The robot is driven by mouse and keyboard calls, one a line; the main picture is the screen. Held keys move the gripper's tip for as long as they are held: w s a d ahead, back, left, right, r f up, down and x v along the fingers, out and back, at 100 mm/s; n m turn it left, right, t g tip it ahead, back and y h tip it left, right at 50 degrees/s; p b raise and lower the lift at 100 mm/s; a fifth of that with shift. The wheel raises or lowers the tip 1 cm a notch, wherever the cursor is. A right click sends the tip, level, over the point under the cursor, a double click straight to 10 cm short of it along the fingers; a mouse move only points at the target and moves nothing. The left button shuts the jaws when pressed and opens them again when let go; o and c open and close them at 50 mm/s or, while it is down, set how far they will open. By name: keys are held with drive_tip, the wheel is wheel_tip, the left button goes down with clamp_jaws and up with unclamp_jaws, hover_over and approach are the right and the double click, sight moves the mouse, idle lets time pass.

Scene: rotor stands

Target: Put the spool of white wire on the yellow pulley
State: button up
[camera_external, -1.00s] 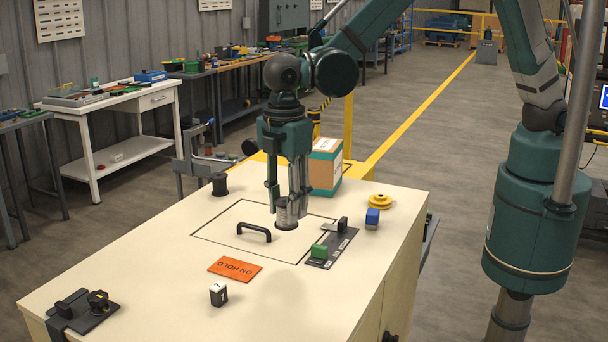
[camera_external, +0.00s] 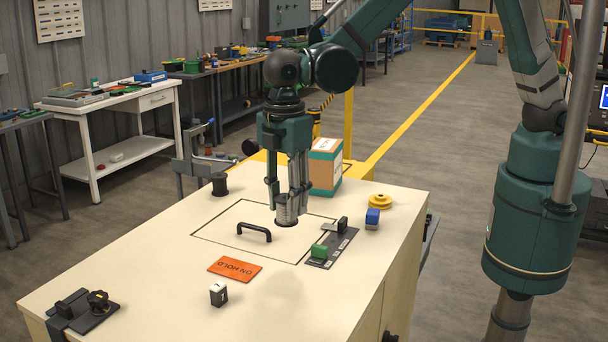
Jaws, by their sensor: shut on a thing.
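My gripper (camera_external: 287,205) points straight down over the worktop, its fingers shut around a short grey-silver spool (camera_external: 287,215). I take this to be the spool of white wire; its wire is mostly hidden by the fingers. It is upright and appears just above the top, behind and right of the black handle. The yellow pulley (camera_external: 380,202) lies flat near the right back edge, to the right of my gripper and apart from it.
A black handle (camera_external: 254,232), orange sign (camera_external: 235,269), dark spool (camera_external: 219,184) and cardboard box (camera_external: 325,170) are around.

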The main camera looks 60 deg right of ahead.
drive_tip(key=s+d+r+b, duration=0.1)
drive_tip(key=d+r, duration=0.1)
drive_tip(key=d, duration=0.7)
drive_tip(key=s+d+r+b, duration=0.1)
drive_tip(key=d+r, duration=0.1)
drive_tip(key=d, duration=0.8)
drive_tip(key=b, duration=0.2)
hover_over(381, 196)
drive_tip(key=shift+f, duration=0.3)
drive_tip(key=shift+w+f, duration=0.1)
drive_tip(key=shift+f, duration=3.05)
drive_tip(key=shift+f, duration=0.1)
drive_tip(key=shift+f, duration=1.75)
drive_tip(key=shift+f+b, duration=0.2)
drive_tip(key=shift+b, duration=0.15)
